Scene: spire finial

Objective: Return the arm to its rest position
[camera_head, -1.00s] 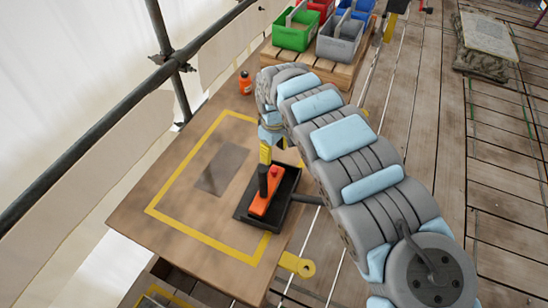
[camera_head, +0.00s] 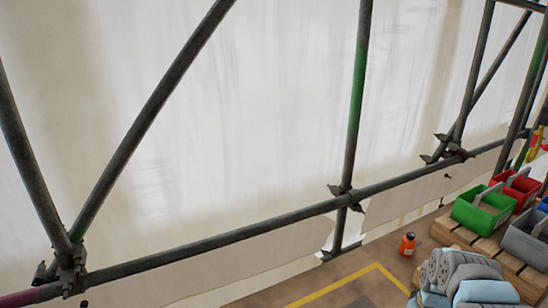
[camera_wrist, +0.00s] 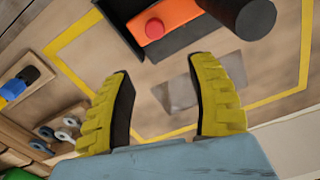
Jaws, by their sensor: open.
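My gripper (camera_wrist: 165,105) shows in the wrist view with two yellow ridged fingers set wide apart and nothing between them. Beyond the fingers lies the wooden table top (camera_wrist: 110,50) with a yellow outline and a grey patch (camera_wrist: 175,93). An orange tool with a red button (camera_wrist: 155,28) and a dark cylindrical part (camera_wrist: 250,15) lies at a black tray (camera_wrist: 120,22), apart from the fingers. In the head view only a grey and light-blue part of my arm (camera_head: 465,280) shows at the bottom right; the gripper is out of that picture.
Scaffold tubes (camera_head: 250,230) and pale sheeting (camera_head: 250,120) fill most of the head view. An orange bottle (camera_head: 408,245) stands on the table's far side. Green (camera_head: 482,212) and red (camera_head: 520,188) bins stand on a wooden pallet (camera_head: 455,235) at the right.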

